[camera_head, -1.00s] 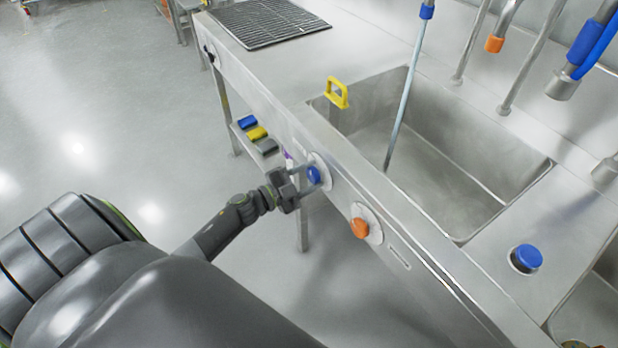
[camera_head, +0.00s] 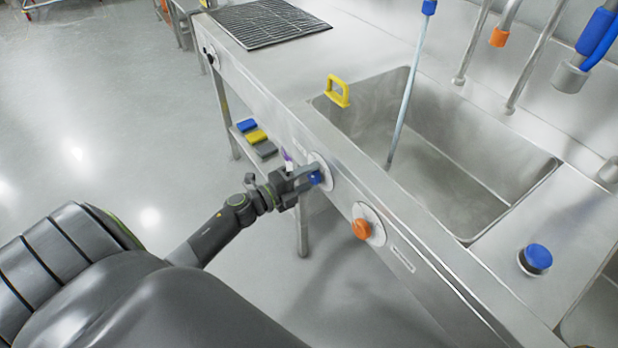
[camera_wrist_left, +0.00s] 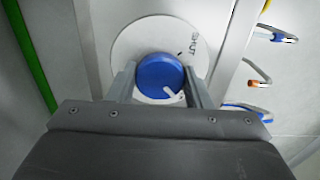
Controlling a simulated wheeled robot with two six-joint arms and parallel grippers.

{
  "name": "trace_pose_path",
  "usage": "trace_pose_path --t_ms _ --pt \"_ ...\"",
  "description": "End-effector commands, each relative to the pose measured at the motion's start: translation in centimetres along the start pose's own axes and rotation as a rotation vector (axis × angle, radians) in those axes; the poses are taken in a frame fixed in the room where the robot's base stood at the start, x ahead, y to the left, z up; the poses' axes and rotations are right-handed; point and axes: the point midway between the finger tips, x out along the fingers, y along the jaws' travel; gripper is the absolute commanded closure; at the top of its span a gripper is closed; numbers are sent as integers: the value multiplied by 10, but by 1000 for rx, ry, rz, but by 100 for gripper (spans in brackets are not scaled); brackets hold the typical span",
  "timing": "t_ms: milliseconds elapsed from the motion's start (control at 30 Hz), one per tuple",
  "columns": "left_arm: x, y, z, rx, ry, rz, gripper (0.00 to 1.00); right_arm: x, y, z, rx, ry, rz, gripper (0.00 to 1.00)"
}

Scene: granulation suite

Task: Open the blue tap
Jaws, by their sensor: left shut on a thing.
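The blue tap (camera_head: 315,178) is a round knob on a pale disc on the front panel of the steel sink unit. In the left wrist view the blue tap (camera_wrist_left: 161,76) shows a white pointer mark toward its lower right, and the disc carries the word "SHUT" at upper right. My left gripper (camera_head: 312,177) is shut on the blue tap, with one finger on each side of it; the fingers also show in the left wrist view (camera_wrist_left: 160,84). My right gripper is not in view.
An orange knob (camera_head: 362,228) sits on the same panel, to the right. A sink (camera_head: 450,180) with a yellow handle (camera_head: 338,92) at its edge lies behind. A blue-topped knob (camera_head: 536,258) stands on the counter. Coloured blocks (camera_head: 256,136) lie on a lower shelf.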

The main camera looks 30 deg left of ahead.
Motion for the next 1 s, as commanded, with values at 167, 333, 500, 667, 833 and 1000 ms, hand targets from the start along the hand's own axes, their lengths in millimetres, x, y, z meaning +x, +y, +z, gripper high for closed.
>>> trace_pose_path --t_ms 167,333,500,667,833,1000 --pt "-1 1 0 22 -1 3 78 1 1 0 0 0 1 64" --pt "-1 1 0 26 -1 3 78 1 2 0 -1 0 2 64" --pt "-1 1 0 26 -1 3 78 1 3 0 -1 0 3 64" --pt "-1 1 0 25 0 3 39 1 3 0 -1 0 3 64" --pt "0 1 0 24 0 2 33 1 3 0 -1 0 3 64" --pt "0 0 0 24 0 1 33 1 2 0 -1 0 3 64"
